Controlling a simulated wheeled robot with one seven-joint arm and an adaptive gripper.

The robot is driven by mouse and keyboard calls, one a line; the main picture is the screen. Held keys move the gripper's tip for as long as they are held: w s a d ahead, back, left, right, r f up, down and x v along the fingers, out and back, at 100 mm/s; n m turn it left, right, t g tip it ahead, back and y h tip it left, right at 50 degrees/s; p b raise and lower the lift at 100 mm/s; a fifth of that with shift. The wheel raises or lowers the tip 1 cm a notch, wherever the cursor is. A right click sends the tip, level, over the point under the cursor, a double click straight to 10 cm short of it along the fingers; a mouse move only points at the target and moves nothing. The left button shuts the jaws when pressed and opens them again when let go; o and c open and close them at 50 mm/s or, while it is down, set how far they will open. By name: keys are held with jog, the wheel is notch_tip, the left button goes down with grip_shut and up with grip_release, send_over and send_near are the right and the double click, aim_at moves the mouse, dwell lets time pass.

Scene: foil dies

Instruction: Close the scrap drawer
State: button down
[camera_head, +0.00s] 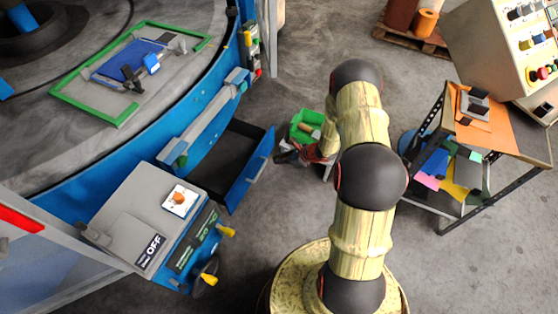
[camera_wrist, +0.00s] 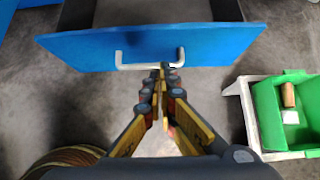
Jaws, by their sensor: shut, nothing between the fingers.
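The scrap drawer stands open from the blue machine in the head view, its blue front panel (camera_head: 251,170) pulled out and its dark interior showing behind it. In the wrist view the blue front (camera_wrist: 215,42) spans the top, with a pale bar handle (camera_wrist: 122,60) on it. My gripper (camera_wrist: 164,70) is shut and empty, its fingertips at the right half of the handle. I cannot tell whether they touch it. In the head view my gripper (camera_head: 285,155) is small and partly hidden by my arm, just right of the drawer front.
A green bin (camera_head: 303,119) is close to my gripper; in the wrist view it sits at the right on a pale stand (camera_wrist: 241,112). A grey control box (camera_head: 140,205) with yellow-handled controls is left of the drawer. An orange-topped table (camera_head: 500,135) is at the right.

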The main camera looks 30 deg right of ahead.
aim_at(255, 160)
jog(key=shift+w+a+f+b, duration=0.45)
jog(key=shift+w+a+f, duration=0.35)
jog(key=shift+w, duration=0.35)
jog(key=shift+w+a+f+b, duration=0.4)
jog(key=shift+w+a+f, duration=0.4)
jog(key=shift+w, duration=0.35)
jog(key=shift+w+a+f+b, duration=0.45)
jog(key=shift+w+a+f, duration=0.2)
jog(key=shift+w+a, duration=0.4)
jog(key=shift+w+d, duration=0.1)
jog(key=shift+d, duration=0.05)
jog(key=w+a+b, duration=0.3)
jog(key=w+a, duration=0.8)
jog(key=w, duration=0.4)
jog(key=shift+w+b, duration=0.15)
jog(key=shift+b, duration=0.15)
